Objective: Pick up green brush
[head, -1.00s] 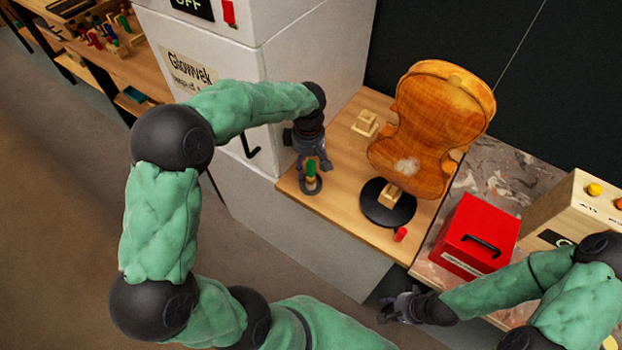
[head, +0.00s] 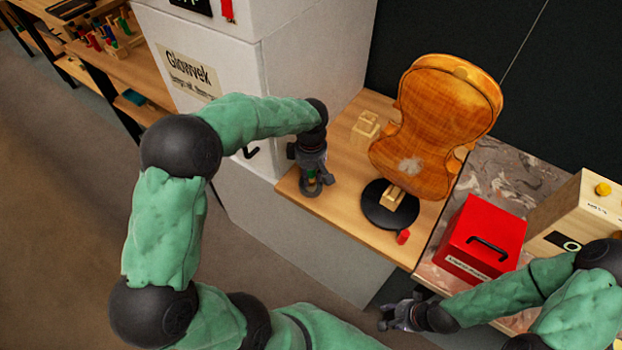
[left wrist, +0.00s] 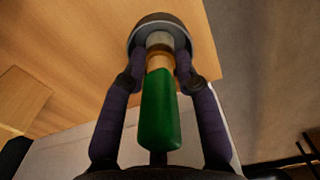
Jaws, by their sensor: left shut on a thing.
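The green brush (left wrist: 160,110) is upright in the left wrist view, its green handle toward the camera and its lower end in a round dark holder (left wrist: 160,20) on the wooden bench. My left gripper (left wrist: 160,65) has its fingers on both sides of the brush just below the green part and is shut on it. In the head view my left gripper (head: 312,182) points down over the holder at the bench's left corner, mostly hiding the brush. My right gripper (head: 398,317) is off the bench's front edge, low at the right; its finger opening is too small to judge.
A violin body (head: 435,125) stands on a black round base (head: 376,212) on the bench. A small wooden block (head: 364,130) lies behind, a red piece (head: 402,237) near the front. A red box (head: 480,238) is at the right. A white cabinet (head: 215,75) stands close to my left arm.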

